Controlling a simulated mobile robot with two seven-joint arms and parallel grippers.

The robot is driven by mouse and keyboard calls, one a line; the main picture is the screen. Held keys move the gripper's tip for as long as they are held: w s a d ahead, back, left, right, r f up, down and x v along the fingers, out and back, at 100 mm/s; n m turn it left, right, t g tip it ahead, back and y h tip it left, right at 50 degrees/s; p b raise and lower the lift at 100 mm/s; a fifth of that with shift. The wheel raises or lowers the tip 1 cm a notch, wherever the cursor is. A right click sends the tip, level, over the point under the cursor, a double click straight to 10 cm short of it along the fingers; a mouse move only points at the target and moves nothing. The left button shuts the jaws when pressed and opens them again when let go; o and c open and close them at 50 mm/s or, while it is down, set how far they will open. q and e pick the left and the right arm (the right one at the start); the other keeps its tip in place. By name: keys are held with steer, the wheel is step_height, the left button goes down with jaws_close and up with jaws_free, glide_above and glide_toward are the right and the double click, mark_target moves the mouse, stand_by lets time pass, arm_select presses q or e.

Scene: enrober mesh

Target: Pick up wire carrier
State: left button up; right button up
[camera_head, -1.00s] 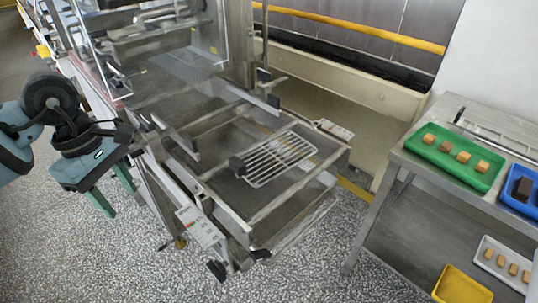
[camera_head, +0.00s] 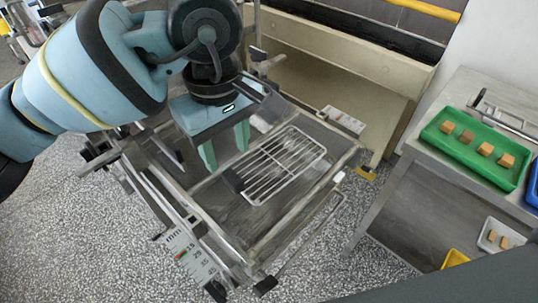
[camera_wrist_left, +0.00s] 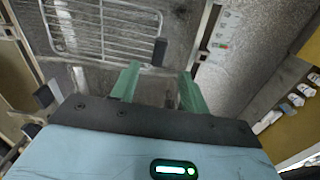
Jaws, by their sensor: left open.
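The wire carrier (camera_head: 283,165) is a light metal rack of parallel bars with a dark block-like handle (camera_head: 233,180) at its near left end. It lies on the mesh bed of the machine. My right gripper is not in view.
The machine's frame rails (camera_head: 268,240) surround the mesh bed. At the right a metal table (camera_head: 415,168) holds a green tray (camera_head: 462,150) with several brown pieces. A blue tray (camera_head: 533,190) is beside it.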

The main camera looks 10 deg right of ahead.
mark_target(232, 176)
arm_select(q)
steer(key=shift+s+f, duration=0.15)
steer(key=shift+f, duration=1.45)
steer(key=shift+f+p, duration=0.45)
steer(key=shift+f, duration=1.9)
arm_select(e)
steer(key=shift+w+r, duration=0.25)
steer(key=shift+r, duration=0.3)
arm_select(q)
steer(key=shift+c, duration=0.3)
steer(key=c, duration=0.7)
jaws_close()
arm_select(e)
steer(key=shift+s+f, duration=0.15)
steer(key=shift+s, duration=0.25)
